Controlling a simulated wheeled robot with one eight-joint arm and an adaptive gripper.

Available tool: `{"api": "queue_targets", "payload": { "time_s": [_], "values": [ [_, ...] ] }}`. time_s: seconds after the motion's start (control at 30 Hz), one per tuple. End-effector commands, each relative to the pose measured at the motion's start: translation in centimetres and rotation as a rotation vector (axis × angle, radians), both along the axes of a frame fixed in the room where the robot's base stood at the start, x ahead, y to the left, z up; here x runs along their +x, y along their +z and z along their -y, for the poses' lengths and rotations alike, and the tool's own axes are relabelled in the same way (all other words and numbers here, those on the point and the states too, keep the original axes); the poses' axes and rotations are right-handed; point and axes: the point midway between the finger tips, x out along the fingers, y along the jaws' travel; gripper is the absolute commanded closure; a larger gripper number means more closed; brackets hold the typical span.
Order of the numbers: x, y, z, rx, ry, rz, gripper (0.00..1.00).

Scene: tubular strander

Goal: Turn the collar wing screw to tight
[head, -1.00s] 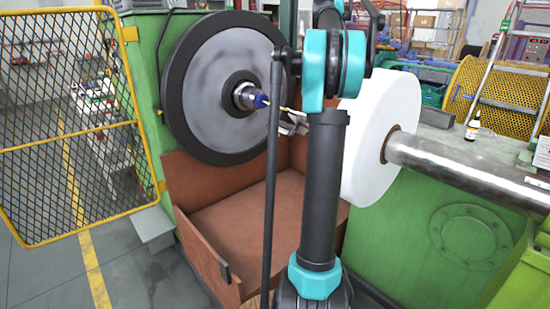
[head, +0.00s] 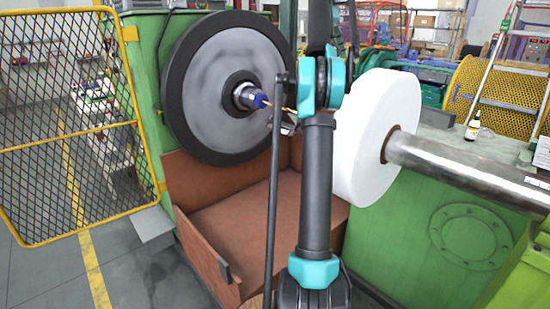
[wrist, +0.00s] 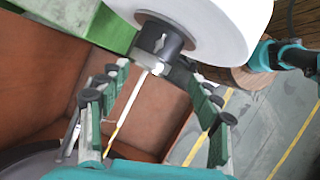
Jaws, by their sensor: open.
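In the wrist view a dark round collar (wrist: 172,36) sits against a white disc. A small pale winged shape (wrist: 161,43) on its face looks like the wing screw; its exact turn is hard to read. My gripper (wrist: 158,72) is open and empty, its green fingers spread either side of the view below the collar. The winged shape lies beyond the fingertips, between their lines, apart from them. In the head view my gripper (head: 285,127) is partly hidden behind my arm, between the grey wheel and the white reel. The collar is hidden there.
A thin pale rod (wrist: 126,112) with a yellow end runs between my fingers. The large grey wheel (head: 205,90) has a blue-tipped hub (head: 258,101). The white reel (head: 375,130) stands right. A brown tray (head: 235,210) lies below; a yellow mesh gate (head: 65,150) stands left.

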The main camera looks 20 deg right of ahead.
Motion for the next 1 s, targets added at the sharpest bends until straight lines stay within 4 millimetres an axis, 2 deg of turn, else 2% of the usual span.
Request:
{"api": "queue_targets", "payload": {
  "time_s": [0.27, 0.47, 0.73, 1.0],
  "values": [
    [1.7, -1.6, -1.4, -0.011, -0.024, 0.051, 0.36],
    [3.1, -3.5, -3.1, -0.019, -0.051, 0.104, 0.36],
    [4.4, -7.2, -6.1, -0.025, -0.099, 0.188, 0.36],
    [4.8, -11.0, -9.1, -0.021, -0.145, 0.260, 0.36]
  ]
}}
